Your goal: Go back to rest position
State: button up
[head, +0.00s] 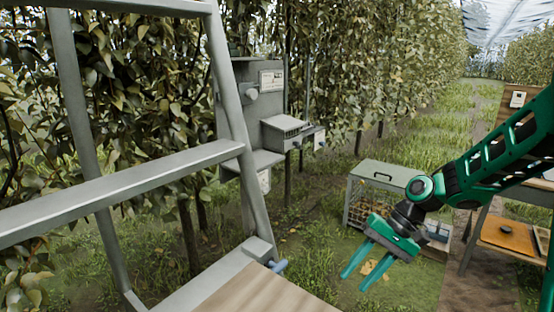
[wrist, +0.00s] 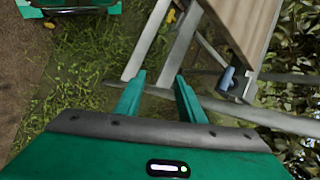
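My gripper (head: 362,271) hangs at the end of my green arm, right of centre in the head view, pointing down and to the left. Its two green fingers are apart with nothing between them. The wrist view also shows the open fingers (wrist: 155,92), with grass and a grey metal frame beyond them. The gripper is in the air and appears to touch nothing.
A grey metal frame (head: 120,190) with a wooden board (head: 265,292) stands at left. A grey cabinet (head: 255,105) stands by the trees. A lidded crate (head: 388,172) is behind my gripper. A table with an orange board (head: 508,235) is at right.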

jog(key=s+d+r+m+h, duration=0.1)
jog(key=s+d+r+h, duration=0.2)
jog(key=s+d, duration=0.7)
jog(key=s+d+r+m+t+h, duration=0.1)
jog(key=s+d+r+m+h, duration=0.1)
jog(key=s+d, duration=0.8)
jog(key=s+r+h, duration=0.1)
jog(key=s+r, duration=0.1)
jog(key=s, duration=0.2)
jog(key=shift+s+r+m+h, duration=0.15)
jog(key=shift+r+m+h, duration=0.15)
jog(key=shift+d, duration=0.1)
jog(key=shift+c, duration=0.4)
jog(key=shift+t, duration=0.3)
jog(key=shift+c, duration=0.2)
